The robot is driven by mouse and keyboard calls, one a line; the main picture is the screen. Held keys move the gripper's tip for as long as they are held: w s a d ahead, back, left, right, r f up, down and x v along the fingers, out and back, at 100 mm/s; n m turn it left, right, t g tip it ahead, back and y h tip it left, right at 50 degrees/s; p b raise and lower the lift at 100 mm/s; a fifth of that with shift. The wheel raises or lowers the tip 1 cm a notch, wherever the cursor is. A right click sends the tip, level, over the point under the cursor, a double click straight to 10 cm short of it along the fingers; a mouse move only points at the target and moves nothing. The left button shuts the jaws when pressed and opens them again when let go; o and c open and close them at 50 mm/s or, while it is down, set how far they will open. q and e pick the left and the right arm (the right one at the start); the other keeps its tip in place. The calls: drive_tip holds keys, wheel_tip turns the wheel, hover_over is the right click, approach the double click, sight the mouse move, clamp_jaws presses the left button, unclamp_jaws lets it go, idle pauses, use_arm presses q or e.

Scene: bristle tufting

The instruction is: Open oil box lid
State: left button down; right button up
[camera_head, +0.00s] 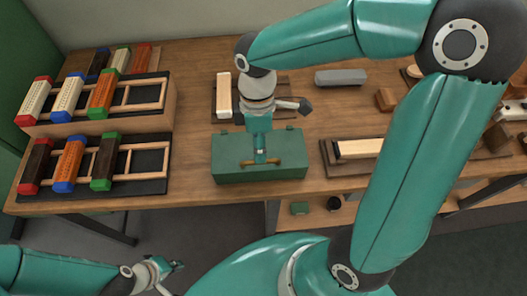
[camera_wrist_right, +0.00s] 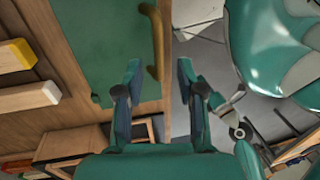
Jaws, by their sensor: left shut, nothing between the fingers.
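The green oil box (camera_head: 230,172) stands near the table's front edge, its lid (camera_head: 228,148) looking closed. A brass handle (camera_head: 272,163) sits at the lid's front. In the right wrist view the green lid (camera_wrist_right: 105,40) and the curved brass handle (camera_wrist_right: 157,38) show ahead of the fingers. My right gripper (camera_head: 260,158) points down over the box, by the handle; in its wrist view its fingers (camera_wrist_right: 157,88) are spread, with nothing between them. Whether they touch the handle I cannot tell. My left gripper (camera_head: 180,265) is shut and empty, low at the left, off the table.
Racks with coloured brush blocks (camera_head: 68,82) stand at the left of the wooden table (camera_head: 190,100). Behind the box is a tray with a pale block (camera_head: 224,100). A grey block (camera_head: 340,77) and a tray with a wooden block (camera_head: 358,148) lie to the right.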

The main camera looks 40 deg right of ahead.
drive_tip(key=shift+x, duration=1.85)
clamp_jaws()
